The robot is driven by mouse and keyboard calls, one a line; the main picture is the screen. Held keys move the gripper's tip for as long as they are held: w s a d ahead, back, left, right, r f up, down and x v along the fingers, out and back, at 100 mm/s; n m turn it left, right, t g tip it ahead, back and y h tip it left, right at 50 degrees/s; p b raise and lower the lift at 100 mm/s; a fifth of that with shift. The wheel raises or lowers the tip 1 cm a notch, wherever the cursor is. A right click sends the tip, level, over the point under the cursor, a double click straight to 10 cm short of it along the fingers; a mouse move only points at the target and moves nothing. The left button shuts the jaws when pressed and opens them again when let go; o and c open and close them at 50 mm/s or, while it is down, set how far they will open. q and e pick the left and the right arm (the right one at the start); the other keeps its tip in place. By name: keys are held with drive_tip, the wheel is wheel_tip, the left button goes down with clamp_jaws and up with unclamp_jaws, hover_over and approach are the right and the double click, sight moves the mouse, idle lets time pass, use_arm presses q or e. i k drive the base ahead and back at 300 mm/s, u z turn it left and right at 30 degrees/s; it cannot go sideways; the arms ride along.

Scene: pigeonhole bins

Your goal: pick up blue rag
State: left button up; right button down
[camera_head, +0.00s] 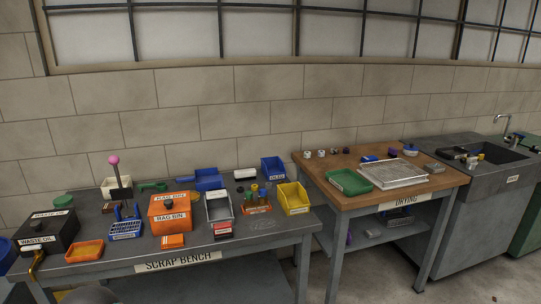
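No blue rag can be told for certain at this size. Small blue items lie at the back of the wooden-topped drying table: a flat blue piece (369,158) and a rounded blue item (410,150). An orange rag bin (170,213) stands on the scrap bench; its inside is hidden. Neither of my grippers is in view.
The grey scrap bench (285,238) holds a black waste oil box (45,232), an orange tray (84,251), a blue bin (273,169) and a yellow bin (293,198). The drying table (445,178) carries a green tray (350,181) and a wire rack (391,173). A sink (495,152) stands right.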

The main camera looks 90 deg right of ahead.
sight(371, 158)
drive_tip(key=z, duration=0.3)
drive_tip(key=i, duration=0.3)
drive_tip(key=z, duration=2.6)
drive_tip(key=i, duration=0.2)
drive_tip(key=z, duration=1.05)
drive_tip(key=k, duration=0.45)
drive_tip(key=z, duration=0.55)
drive_tip(key=i, duration=1.5)
drive_tip(key=u, duration=0.55)
